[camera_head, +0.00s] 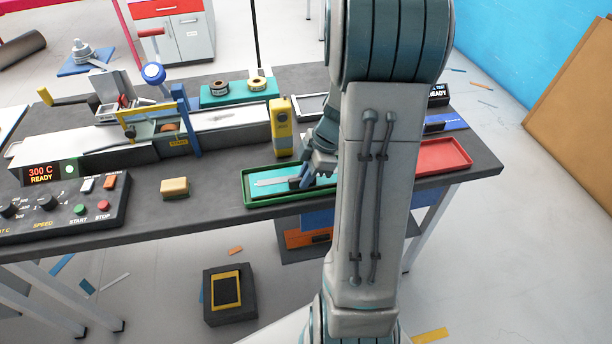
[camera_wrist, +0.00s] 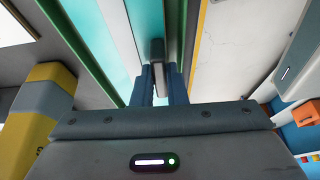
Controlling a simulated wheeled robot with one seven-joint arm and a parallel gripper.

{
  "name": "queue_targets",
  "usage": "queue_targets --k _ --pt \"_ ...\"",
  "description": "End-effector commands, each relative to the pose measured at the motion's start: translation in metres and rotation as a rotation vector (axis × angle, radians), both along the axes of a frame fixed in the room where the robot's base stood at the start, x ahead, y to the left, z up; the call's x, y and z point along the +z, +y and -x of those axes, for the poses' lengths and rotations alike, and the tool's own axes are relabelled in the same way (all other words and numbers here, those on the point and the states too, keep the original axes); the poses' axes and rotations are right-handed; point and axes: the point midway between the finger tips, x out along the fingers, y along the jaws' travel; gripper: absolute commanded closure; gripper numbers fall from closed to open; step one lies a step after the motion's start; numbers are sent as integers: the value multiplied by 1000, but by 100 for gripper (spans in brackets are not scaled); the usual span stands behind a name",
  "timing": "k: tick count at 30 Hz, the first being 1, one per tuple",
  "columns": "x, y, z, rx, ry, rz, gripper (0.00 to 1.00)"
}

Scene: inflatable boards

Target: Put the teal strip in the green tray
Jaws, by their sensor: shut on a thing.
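The green tray (camera_head: 282,199) lies near the front edge of the dark bench. Its green rim (camera_wrist: 79,50) also shows in the wrist view. The teal strip (camera_head: 262,191) lies within the tray's outline, with a pale band along it. The strip (camera_wrist: 147,18) also shows in the wrist view between the green rims. My gripper (camera_head: 306,179) is low over the right part of the tray. Its blue fingers (camera_wrist: 160,88) close around a small grey piece at the strip. Whether the strip touches the tray floor is unclear. My arm hides the tray's right end.
A red tray (camera_head: 443,157) is right of my arm. A yellow-grey device (camera_head: 281,128) stands behind the green tray. A tan block (camera_head: 174,188) and a control panel (camera_head: 62,207) are to the left. Bare bench lies between the block and the tray.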

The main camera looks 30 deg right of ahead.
Motion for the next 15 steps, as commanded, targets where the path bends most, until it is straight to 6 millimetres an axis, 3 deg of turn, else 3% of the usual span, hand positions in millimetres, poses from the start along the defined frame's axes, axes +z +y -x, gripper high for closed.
queue_targets --k 13,14,15 --pt "-10 0 0 -1 -2 1 100" --pt "-9 0 0 -1 -1 0 82" --pt "-8 0 0 -1 -1 0 79"
